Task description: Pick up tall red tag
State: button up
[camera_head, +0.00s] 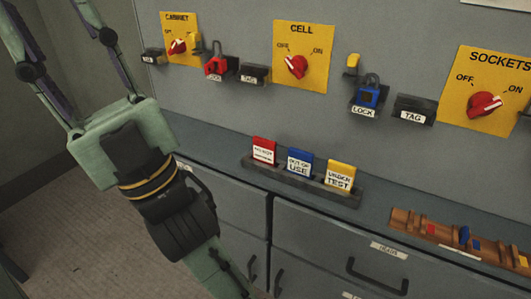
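The tall red tag (264,145) stands upright at the left end of a dark rack (302,184) on the grey ledge. It has a white label whose small text I cannot read surely. A blue tag (299,158) reading "OUT OF USE" and a yellow tag (340,172) reading "UNDER TEST" stand to its right in the same rack. My gripper (52,22) is at the upper left, well apart from the tags. Its two fingers are spread and point up and left; their tips are cut off by the frame edge. Nothing shows between the visible parts.
A wooden rack (420,232) with small coloured pieces lies at right. On the wall are yellow switch panels with red knobs, a red padlock (216,67), a blue padlock (369,95) and labelled holders. Drawers with handles (377,279) are below. The space above the tags looks clear.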

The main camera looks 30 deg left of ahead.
aim_at(264, 150)
jog(key=k+j, duration=0.1)
jog(key=j, duration=0.45)
jog(key=k+j, duration=0.1)
jog(key=j, duration=0.45)
jog(key=k+j, duration=0.1)
jog(key=j, duration=0.45)
jog(key=u, duration=0.05)
